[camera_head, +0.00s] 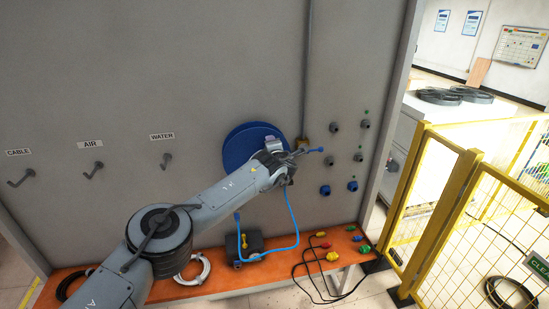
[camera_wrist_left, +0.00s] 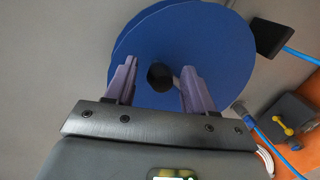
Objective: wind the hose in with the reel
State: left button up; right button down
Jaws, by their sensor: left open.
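The blue reel (camera_head: 236,150) is mounted on the grey wall panel, partly hidden by my left arm in the head view. Its disc (camera_wrist_left: 212,40) fills much of the left wrist view, with a black round knob (camera_wrist_left: 160,77) near its middle. My left gripper (camera_wrist_left: 157,72) is open, its fingers either side of the knob in the picture; I cannot tell whether they touch it. The light-blue hose (camera_head: 297,228) hangs in a loop from near the reel down to the bench and a dark box (camera_head: 252,243). My right gripper is out of view.
An orange bench (camera_head: 210,287) runs below the panel, holding coiled cables and coloured connectors (camera_head: 332,256). Labelled hooks (camera_head: 94,170) are on the panel at left; several fittings (camera_head: 325,190) are at right. A yellow fence (camera_head: 435,200) stands at the right.

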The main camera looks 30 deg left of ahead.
pick_arm(q)
jog(key=b+v, duration=0.2)
jog(key=v, duration=0.7)
jog(key=shift+s, duration=0.35)
jog(key=shift+a+f, duration=0.1)
jog(key=shift+f, duration=0.05)
